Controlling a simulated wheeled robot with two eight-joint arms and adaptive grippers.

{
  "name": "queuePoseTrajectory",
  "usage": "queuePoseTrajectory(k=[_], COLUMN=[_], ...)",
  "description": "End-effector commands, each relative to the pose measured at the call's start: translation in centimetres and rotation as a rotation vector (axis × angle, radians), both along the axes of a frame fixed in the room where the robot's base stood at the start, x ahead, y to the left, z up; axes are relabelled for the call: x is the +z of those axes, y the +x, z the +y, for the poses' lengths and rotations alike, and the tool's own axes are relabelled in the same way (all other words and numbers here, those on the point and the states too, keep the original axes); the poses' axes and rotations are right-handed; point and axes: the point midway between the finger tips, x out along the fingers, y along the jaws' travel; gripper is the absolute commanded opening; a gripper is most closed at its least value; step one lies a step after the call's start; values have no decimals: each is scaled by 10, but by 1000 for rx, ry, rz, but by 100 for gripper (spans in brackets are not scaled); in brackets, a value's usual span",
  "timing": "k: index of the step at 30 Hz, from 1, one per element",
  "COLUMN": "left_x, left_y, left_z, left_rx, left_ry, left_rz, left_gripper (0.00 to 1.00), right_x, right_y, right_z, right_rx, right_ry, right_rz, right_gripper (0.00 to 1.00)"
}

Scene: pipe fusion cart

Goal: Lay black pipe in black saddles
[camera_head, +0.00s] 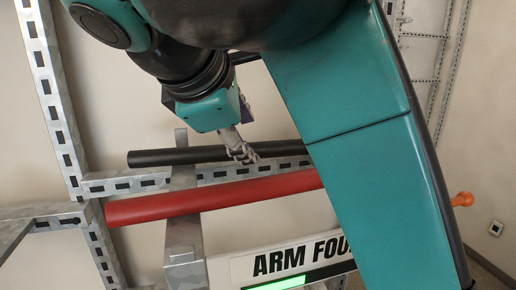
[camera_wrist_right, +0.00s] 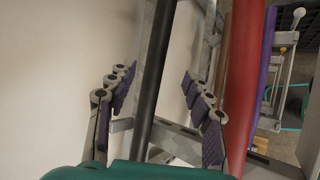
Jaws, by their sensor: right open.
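The black pipe (camera_head: 175,156) lies nearly level across a grey upright in the head view, behind and above the red pipe. My right gripper (camera_head: 243,154) is at the black pipe, right of its middle. In the right wrist view the black pipe (camera_wrist_right: 156,68) runs lengthwise between the spread purple finger pads of my right gripper (camera_wrist_right: 158,88). The fingers are open, with gaps visible on both sides of the pipe. My arm hides the pipe's right end in the head view. I cannot make out the black saddles. My left gripper is not in view.
The red pipe (camera_head: 160,203) lies close in front of the black one; it also shows right of the fingers in the wrist view (camera_wrist_right: 244,75). Slotted grey rails (camera_head: 48,85) frame the left. A sign reading "ARM FOU" (camera_head: 290,262) sits below. A pale wall is behind.

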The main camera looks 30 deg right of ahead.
Motion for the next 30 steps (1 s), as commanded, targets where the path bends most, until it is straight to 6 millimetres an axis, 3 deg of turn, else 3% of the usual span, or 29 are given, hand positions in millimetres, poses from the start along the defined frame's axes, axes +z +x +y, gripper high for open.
queuePoseTrajectory(k=[16,26,30], left_x=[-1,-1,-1], left_y=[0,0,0], left_z=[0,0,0], left_rx=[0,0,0], left_ry=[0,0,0], left_rz=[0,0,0], left_gripper=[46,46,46], right_x=[-38,-46,-46], right_y=[34,40,40], right_z=[-43,-48,-48], right_rx=[-4,0,0], right_ry=[0,0,0], right_rz=[0,0,0], right_gripper=[51,51,20])
